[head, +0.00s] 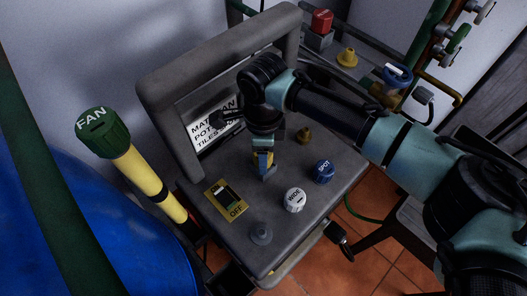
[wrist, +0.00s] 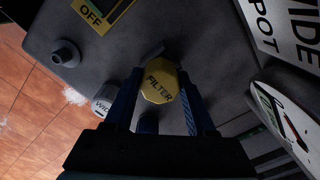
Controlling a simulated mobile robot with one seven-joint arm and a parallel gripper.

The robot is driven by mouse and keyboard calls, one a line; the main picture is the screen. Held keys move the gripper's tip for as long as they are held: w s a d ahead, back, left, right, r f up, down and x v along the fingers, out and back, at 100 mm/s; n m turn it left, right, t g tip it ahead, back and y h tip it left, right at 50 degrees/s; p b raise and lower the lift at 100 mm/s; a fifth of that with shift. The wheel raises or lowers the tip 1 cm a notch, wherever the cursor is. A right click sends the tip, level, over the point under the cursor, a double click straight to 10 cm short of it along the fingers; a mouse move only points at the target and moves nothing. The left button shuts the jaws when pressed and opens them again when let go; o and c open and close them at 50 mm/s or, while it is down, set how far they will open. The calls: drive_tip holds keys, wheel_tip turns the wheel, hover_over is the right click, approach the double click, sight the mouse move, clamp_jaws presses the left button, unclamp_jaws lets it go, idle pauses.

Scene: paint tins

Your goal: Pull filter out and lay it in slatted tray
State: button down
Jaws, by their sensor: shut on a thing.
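The filter (wrist: 160,84) is a yellow, many-sided cap lettered FILTER, seen end-on in the wrist view. My gripper (wrist: 160,95) is shut on it, with one blue finger on each side. In the head view, my gripper (head: 263,163) points down at the grey panel (head: 225,185), and a bit of yellow shows between the fingers. The lower part of the filter is hidden, so I cannot tell whether it sits in the panel or is clear of it. I cannot make out a slatted tray for certain in either view.
A raised frame with a sign (head: 215,125) stands behind. A green FAN handle (head: 98,132) is left.

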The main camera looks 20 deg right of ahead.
drive_tip(key=shift+r+p, duration=1.6)
drive_tip(key=shift+p, duration=0.25)
drive_tip(key=shift+r, duration=0.35)
wheel_tip(320, 180, up, 4)
drive_tip(key=p, duration=0.6)
drive_tip(key=shift+f, duration=0.1)
